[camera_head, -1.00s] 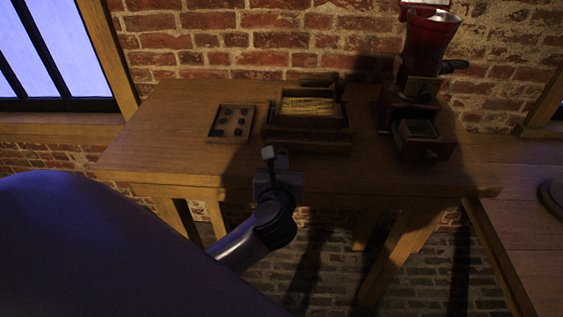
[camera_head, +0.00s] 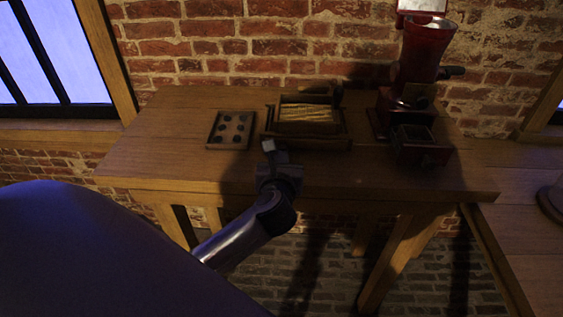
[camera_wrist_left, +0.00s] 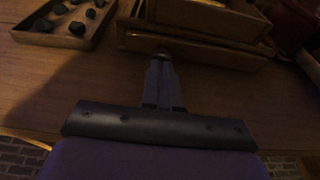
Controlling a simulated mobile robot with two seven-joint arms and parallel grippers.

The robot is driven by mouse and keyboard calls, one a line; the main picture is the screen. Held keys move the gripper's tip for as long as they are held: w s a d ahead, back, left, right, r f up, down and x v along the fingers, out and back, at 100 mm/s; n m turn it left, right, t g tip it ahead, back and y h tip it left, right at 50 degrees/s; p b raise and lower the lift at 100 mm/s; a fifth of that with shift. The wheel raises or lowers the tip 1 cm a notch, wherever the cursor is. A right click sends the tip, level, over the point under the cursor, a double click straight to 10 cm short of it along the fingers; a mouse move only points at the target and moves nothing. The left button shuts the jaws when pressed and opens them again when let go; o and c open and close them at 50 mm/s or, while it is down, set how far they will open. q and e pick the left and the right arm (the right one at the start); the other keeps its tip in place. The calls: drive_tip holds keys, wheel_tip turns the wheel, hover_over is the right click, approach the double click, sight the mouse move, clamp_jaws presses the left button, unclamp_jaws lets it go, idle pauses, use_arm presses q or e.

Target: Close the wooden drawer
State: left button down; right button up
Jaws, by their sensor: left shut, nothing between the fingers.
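A wooden box (camera_head: 305,114) sits at the back of the wooden table. Its drawer (camera_head: 300,143) appears to project from the front, low on the table side nearest me. In the left wrist view the drawer's front (camera_wrist_left: 190,48) lies across the top, below the box body. My left gripper (camera_head: 268,146) is shut and empty at the left part of the drawer front. In the left wrist view its fingertips (camera_wrist_left: 162,55) are at the lower edge of that front; I cannot tell whether they touch. My right gripper is not in view.
A small wooden tray (camera_head: 211,131) with several dark round pieces lies left of the box. A red grinder (camera_head: 418,62) with its own small open drawer (camera_head: 420,150) stands to the right. The table's left side (camera_head: 150,150) is clear.

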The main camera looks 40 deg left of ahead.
use_arm(q)
drive_tip(key=shift+w+a+r, duration=0.1)
drive_tip(key=shift+a+r, duration=0.1)
drive_tip(key=shift+r, duration=0.1)
drive_tip(key=v, duration=0.7)
drive_tip(key=shift+d+f, duration=0.2)
drive_tip(key=shift+f, duration=0.05)
drive_tip(key=shift+s, duration=0.25)
